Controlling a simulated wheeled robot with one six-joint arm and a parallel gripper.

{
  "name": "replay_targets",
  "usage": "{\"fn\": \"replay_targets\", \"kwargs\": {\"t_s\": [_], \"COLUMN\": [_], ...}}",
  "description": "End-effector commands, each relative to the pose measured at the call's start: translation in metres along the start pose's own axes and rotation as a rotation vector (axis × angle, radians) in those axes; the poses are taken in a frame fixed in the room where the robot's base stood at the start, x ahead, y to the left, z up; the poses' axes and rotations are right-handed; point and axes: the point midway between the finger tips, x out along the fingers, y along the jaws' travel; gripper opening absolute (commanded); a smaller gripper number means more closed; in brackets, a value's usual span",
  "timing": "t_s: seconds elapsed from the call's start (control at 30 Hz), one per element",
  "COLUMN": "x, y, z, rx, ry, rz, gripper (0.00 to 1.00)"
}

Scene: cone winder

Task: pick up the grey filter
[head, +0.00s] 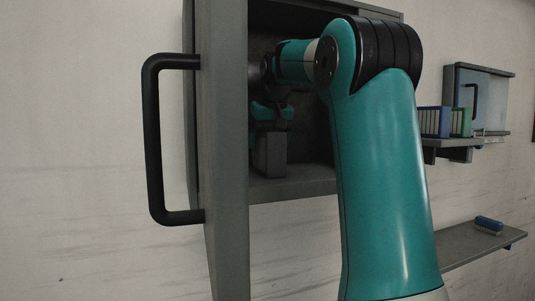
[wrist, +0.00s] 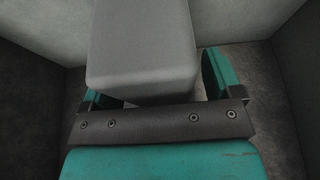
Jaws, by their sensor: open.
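The grey filter (head: 268,157) is a block standing upright on the floor of an open wall cabinet. My gripper (head: 271,112) is inside the cabinet, at the filter's upper part. In the wrist view the filter (wrist: 142,45) fills the upper middle. My gripper (wrist: 162,85) is open there, with one teal finger at each side of the filter. A gap shows between the filter and the right finger. The left finger is partly hidden by the filter, so I cannot tell whether they touch.
The cabinet door (head: 222,150) stands open at the left, with a black handle (head: 153,140). Cabinet walls are close around my gripper. At right are a shelf with blue and green items (head: 440,122), a small wall cabinet (head: 490,95) and a lower shelf (head: 470,243) with a blue object (head: 488,224).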

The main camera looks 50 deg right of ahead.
Motion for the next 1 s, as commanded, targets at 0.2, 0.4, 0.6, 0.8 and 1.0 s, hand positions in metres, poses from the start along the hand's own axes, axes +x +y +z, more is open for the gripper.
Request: {"fn": "replay_targets", "kwargs": {"t_s": [0.2, 0.4, 0.6, 0.8, 1.0], "x": [0.0, 0.0017, 0.0041, 0.0044, 0.0043], "y": [0.0014, 0.0018, 0.0019, 0.0019, 0.0019], "z": [0.0, 0.0007, 0.0017, 0.0018, 0.0018], "rx": [0.002, 0.003, 0.003, 0.003, 0.003], "ry": [0.0, 0.0, 0.0, 0.001, 0.001], "rz": [0.001, 0.001, 0.001, 0.001, 0.001], "gripper": [0.85, 0.85, 0.85, 0.85, 0.62]}}
